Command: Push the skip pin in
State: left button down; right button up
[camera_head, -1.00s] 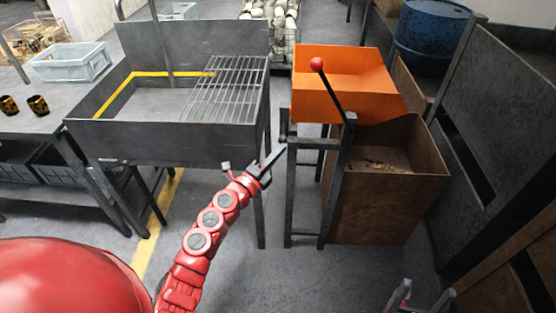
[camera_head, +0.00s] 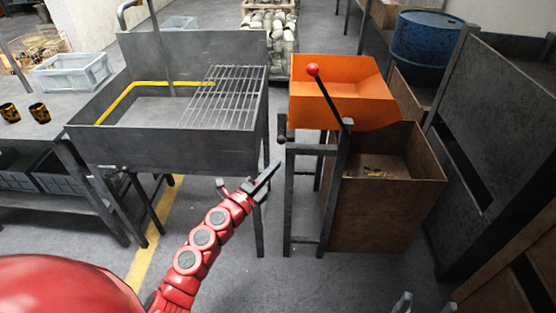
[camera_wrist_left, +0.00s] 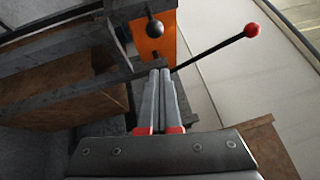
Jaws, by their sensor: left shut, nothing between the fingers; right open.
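The skip pin appears to be the dark round-ended knob (camera_head: 282,128) at the left of the skip's stand; in the left wrist view a dark ball-ended pin (camera_wrist_left: 154,29) shows in front of the orange skip. The orange skip (camera_head: 335,92) sits on a dark frame (camera_head: 288,205), with a red-knobbed lever (camera_head: 325,97) beside it. My left gripper (camera_head: 272,172) is shut and empty, below and left of the pin, apart from it. In the left wrist view its fingertips (camera_wrist_left: 160,73) point toward the pin. My right gripper (camera_head: 426,304) is open at the bottom edge, only its tips showing.
A brown bin (camera_head: 385,215) stands under the skip. A grey basin with a grate (camera_head: 165,145) stands to the left. A dark upright panel (camera_head: 490,120) and a blue barrel (camera_head: 430,45) are at the right. Floor is free between basin and stand.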

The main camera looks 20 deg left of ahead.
pick_arm(q)
jog(key=v, duration=0.7)
jog(key=shift+a+f+b, duration=0.25)
jog(key=shift+f+b, duration=0.05)
jog(key=shift+f, duration=0.05)
